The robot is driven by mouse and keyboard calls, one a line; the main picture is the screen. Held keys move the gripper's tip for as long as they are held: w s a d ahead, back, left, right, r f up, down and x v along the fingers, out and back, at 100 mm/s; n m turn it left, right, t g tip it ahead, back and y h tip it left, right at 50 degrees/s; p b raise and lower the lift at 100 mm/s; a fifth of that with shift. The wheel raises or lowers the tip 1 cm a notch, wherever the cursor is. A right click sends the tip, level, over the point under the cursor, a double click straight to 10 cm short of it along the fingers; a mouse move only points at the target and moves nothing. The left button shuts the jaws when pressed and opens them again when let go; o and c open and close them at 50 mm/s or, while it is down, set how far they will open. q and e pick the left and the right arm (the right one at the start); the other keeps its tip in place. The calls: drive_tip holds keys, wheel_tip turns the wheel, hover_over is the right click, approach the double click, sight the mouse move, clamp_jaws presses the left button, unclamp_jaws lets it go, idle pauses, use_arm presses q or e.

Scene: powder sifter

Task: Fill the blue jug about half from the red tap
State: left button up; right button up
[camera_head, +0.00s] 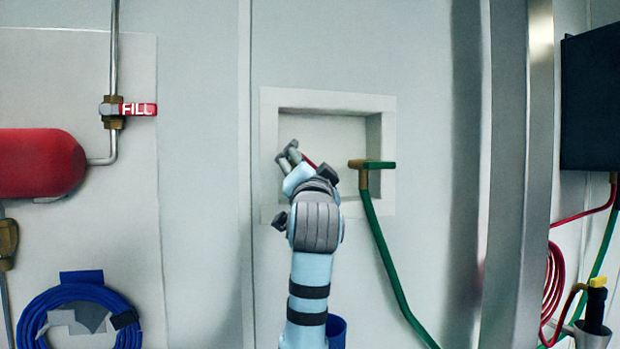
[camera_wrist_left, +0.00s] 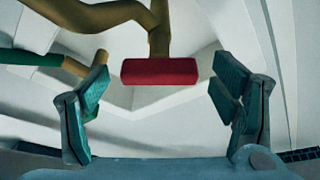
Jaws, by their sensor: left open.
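The red tap handle (camera_wrist_left: 160,71) sits on a brass stem in the left wrist view, between the open fingers of my left gripper (camera_wrist_left: 161,95), with space on both sides. In the head view my left gripper (camera_head: 304,161) is at the recessed wall box, and only a sliver of red shows behind its fingers. A blue object (camera_head: 337,331), perhaps the blue jug, stands low behind my left arm and is mostly hidden; its contents cannot be seen. My right gripper does not show.
A green-handled tap (camera_head: 372,164) with a green hose (camera_head: 385,245) is close to the right of my gripper, in the white-framed box (camera_head: 387,104). A red FILL valve (camera_head: 137,109), red tank (camera_head: 38,162) and coiled blue hose (camera_head: 40,306) are at left. A metal post (camera_head: 520,180) stands right.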

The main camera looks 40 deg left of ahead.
use_arm(q)
drive_tip(key=v, duration=1)
drive_tip(key=shift+s, duration=0.1)
drive_tip(key=p+x, duration=1)
drive_tip(key=x, duration=0.1)
drive_tip(key=shift+a, duration=0.1)
drive_tip(key=shift+w+a+r+p, duration=0.1)
drive_tip(key=shift+w+r+p, duration=0.1)
drive_tip(key=shift+w+p, duration=0.15)
